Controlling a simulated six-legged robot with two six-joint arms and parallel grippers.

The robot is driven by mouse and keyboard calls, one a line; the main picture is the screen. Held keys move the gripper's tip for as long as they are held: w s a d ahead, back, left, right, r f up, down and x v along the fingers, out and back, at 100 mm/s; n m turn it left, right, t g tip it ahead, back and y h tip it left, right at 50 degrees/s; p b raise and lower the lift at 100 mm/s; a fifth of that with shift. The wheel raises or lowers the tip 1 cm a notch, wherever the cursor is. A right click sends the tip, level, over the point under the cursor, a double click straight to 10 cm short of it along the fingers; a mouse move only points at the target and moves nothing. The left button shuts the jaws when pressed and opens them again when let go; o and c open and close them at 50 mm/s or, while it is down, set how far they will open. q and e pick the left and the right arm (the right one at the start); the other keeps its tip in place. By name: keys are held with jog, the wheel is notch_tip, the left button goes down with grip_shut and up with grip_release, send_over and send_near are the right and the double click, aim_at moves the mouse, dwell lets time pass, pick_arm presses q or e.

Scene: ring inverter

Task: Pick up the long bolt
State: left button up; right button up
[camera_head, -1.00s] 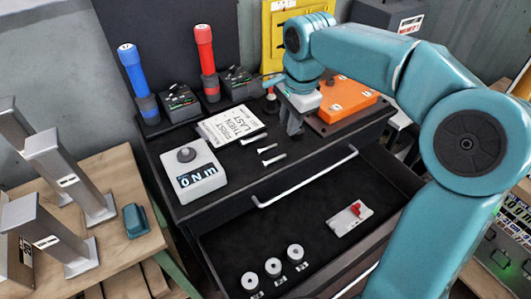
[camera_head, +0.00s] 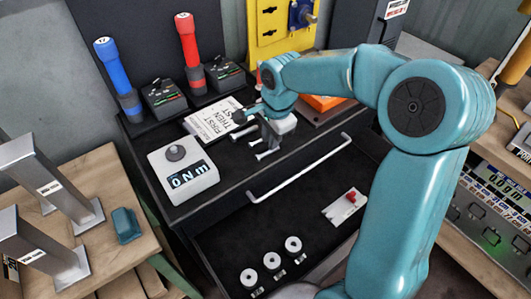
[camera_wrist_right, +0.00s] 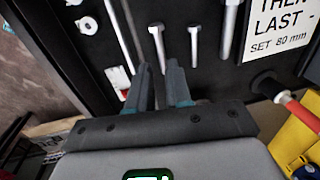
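Three silver bolts lie on the black cabinet top. In the right wrist view the longest bolt (camera_wrist_right: 229,28) lies at the right, nearest the printed card. A shorter bolt (camera_wrist_right: 194,42) lies left of it, and another short bolt (camera_wrist_right: 158,46) lies just beyond my fingertips. In the head view my right gripper (camera_head: 268,143) points down over the bolts and partly hides them. In the right wrist view its two fingers (camera_wrist_right: 158,68) are apart with nothing between them. The long bolt is to the right of both fingers there. My left gripper is out of view.
A torque meter (camera_head: 183,172) and the printed card (camera_head: 213,122) stand left of the bolts. Blue (camera_head: 113,68) and red (camera_head: 187,45) screwdrivers stand behind.

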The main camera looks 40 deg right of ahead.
aim_at(269, 151)
jog(key=f, duration=0.3)
jog(key=w+f, duration=0.1)
jog(key=f, duration=0.1)
jog(key=shift+d, duration=0.35)
jog(key=shift+s, duration=0.15)
grip_shut()
jog(key=shift+r, duration=0.1)
